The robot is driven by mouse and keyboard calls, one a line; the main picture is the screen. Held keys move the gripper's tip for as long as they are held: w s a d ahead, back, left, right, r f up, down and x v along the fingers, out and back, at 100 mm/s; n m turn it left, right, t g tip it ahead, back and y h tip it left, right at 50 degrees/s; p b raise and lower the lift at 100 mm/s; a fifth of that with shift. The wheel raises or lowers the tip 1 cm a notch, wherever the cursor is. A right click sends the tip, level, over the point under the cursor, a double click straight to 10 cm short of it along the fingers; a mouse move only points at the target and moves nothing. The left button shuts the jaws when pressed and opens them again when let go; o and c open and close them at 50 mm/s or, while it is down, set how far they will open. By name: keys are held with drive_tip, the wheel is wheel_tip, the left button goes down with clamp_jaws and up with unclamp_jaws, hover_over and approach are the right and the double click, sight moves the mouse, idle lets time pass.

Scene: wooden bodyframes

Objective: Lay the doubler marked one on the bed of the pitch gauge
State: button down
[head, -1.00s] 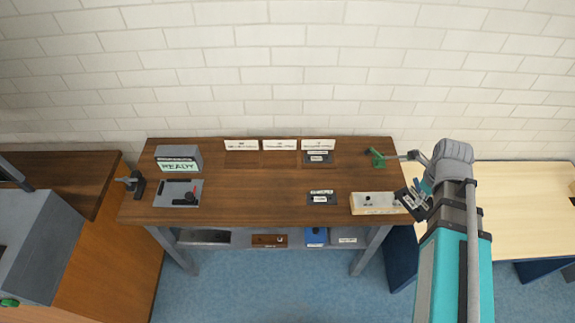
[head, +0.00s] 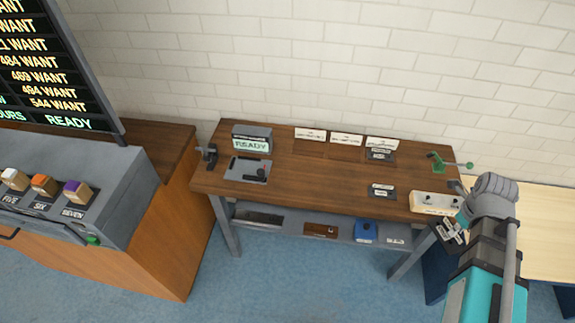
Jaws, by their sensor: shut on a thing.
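My gripper (head: 459,228) is at the front right corner of the wooden bench (head: 310,182), beside the pale block. It is shut on a small dark plate with a white label (head: 447,229); the label is too small to read, so I cannot tell whether it is the doubler marked one. A grey unit with a READY display (head: 251,143) stands at the bench's left, with a flat grey plate and black lever (head: 247,170) in front. I cannot tell for sure whether this is the pitch gauge. Nothing visibly lies on its left part.
Labelled dark pieces (head: 381,190) lie on the bench's right half, with white cards (head: 346,139) behind. A pale block (head: 432,203) and green clamp (head: 438,163) are at the right end. A grey console (head: 75,205) with coloured blocks stands left. The bench's middle is clear.

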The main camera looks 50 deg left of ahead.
drive_tip(key=shift+s+a, duration=0.25)
drive_tip(key=shift+a, duration=0.15)
